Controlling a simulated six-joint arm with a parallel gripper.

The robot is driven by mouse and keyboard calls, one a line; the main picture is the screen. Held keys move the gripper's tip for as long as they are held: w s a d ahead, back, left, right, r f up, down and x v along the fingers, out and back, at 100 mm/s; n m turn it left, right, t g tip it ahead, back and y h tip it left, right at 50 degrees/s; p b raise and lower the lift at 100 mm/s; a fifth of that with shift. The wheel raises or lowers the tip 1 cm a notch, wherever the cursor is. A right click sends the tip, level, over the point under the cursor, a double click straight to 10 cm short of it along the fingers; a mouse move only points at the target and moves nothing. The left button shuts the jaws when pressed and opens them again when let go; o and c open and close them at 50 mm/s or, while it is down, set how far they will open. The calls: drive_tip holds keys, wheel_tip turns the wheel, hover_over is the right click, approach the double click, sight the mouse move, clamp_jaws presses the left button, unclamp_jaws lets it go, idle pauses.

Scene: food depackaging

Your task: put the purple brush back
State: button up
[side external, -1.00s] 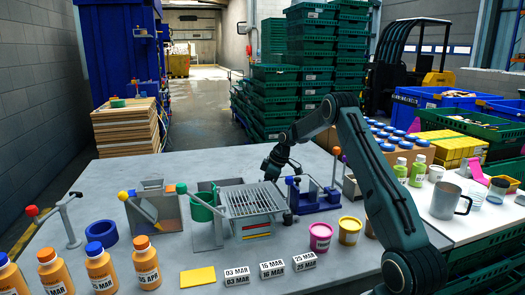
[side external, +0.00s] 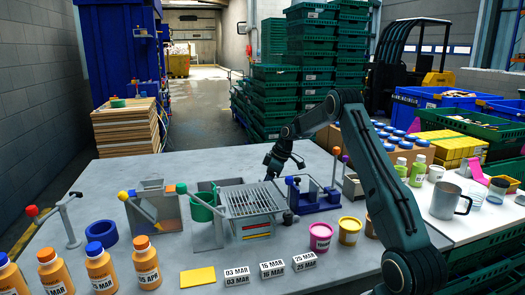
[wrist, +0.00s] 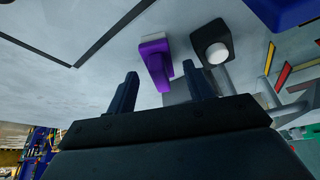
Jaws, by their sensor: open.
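The purple brush (wrist: 156,62) shows in the wrist view on the grey table, with a pale end at the top. It lies just beyond my gripper (wrist: 160,74), seen between the two spread fingertips. In the side view my gripper (side external: 276,166) hangs behind the metal grill rack, above the far part of the table. I cannot make out the brush in the side view.
A dark block with a round white top (wrist: 214,46) stands close right of the brush. A black line marks a corner on the table (wrist: 75,62). The grill rack (side external: 252,200) and a blue fixture (side external: 318,199) stand near my gripper. Tubs and bottles line the front.

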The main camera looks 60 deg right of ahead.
drive_tip(key=v, duration=0.9)
drive_tip(key=shift+s+r, duration=0.2)
drive_tip(key=shift+r, duration=0.2)
drive_tip(key=s+a+r+m, duration=0.15)
drive_tip(key=a+r, duration=0.25)
drive_tip(key=a, duration=0.4)
drive_tip(key=s+a+r+h, duration=0.1)
drive_tip(key=s+a+r, duration=0.1)
drive_tip(key=a+r, duration=0.5)
drive_tip(key=s+a+r+m, duration=0.1)
drive_tip(key=s+a+r, duration=0.1)
drive_tip(key=a, duration=0.8)
drive_tip(key=s+a+f+m, duration=0.1)
drive_tip(key=s+a, duration=0.5)
drive_tip(key=s, duration=0.4)
drive_tip(key=s+a+f+m+t, duration=0.1)
drive_tip(key=s+a+f, duration=0.1)
drive_tip(key=s+a, duration=0.4)
drive_tip(key=s, duration=0.4)
drive_tip(key=shift+s+f+t+h, duration=0.25)
drive_tip(key=shift+s+t+h, duration=0.05)
drive_tip(key=shift+h, duration=0.1)
